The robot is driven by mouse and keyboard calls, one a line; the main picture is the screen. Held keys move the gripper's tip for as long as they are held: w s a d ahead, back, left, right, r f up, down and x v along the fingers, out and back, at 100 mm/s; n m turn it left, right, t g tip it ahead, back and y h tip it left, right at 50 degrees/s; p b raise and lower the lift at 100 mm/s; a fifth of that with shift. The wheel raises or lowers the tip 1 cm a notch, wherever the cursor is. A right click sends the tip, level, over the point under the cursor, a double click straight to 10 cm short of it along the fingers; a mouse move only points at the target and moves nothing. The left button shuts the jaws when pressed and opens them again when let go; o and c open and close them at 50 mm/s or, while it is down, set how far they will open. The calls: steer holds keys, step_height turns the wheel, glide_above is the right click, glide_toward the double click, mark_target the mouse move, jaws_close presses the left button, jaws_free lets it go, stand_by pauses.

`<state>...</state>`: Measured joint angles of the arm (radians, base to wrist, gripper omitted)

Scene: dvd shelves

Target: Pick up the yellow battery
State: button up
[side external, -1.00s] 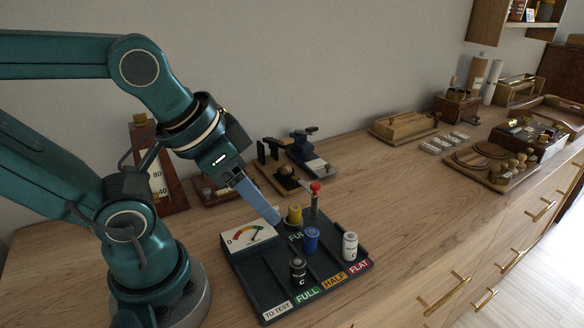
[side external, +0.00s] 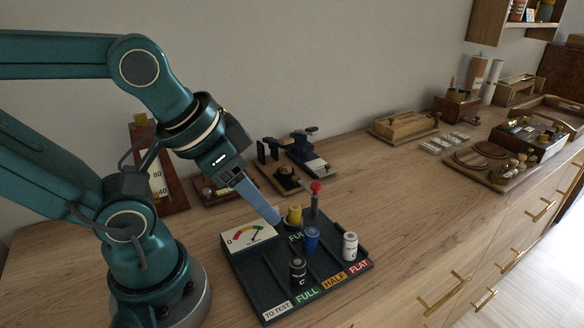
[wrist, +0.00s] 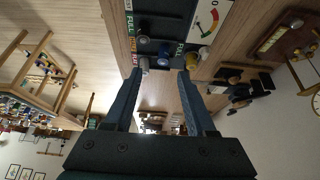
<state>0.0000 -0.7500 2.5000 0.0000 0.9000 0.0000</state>
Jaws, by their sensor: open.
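The yellow battery (side external: 294,215) stands upright at the back of the dark tester board (side external: 277,284), beside a FULL label. It also shows in the wrist view (wrist: 205,54), beyond the right fingertip. My gripper (side external: 275,217) points down at the board, with its fingertips just left of the yellow battery in the side view. In the wrist view my gripper (wrist: 160,73) has its two fingers spread wide with nothing held between them. Whether a finger touches the battery cannot be told.
A blue battery (side external: 311,239), a white battery (side external: 350,246) and a black battery (side external: 298,271) stand on the board. A red-knobbed post (side external: 315,190) rises close behind the yellow battery. The meter (side external: 248,235) lies to its left. Wooden and metal instruments stand along the wall.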

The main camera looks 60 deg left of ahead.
steer(key=shift+c, duration=1.4)
steer(key=m+g+y, duration=0.3)
steer(key=m+y, duration=0.9)
steer(key=m, duration=0.7)
glide_above(296, 210)
steer(key=s+d, duration=0.2)
step_height(296, 210, down, 5)
steer(key=d+f+m, duration=0.1)
steer(key=d+f+m+t, duration=0.1)
steer(key=f, duration=0.1)
steer(key=d+f+m+t, duration=0.1)
steer(key=f+m, duration=0.1)
steer(key=shift+d+y, duration=0.25)
steer(key=shift+y, duration=0.05)
steer(key=shift+x, duration=2.4)
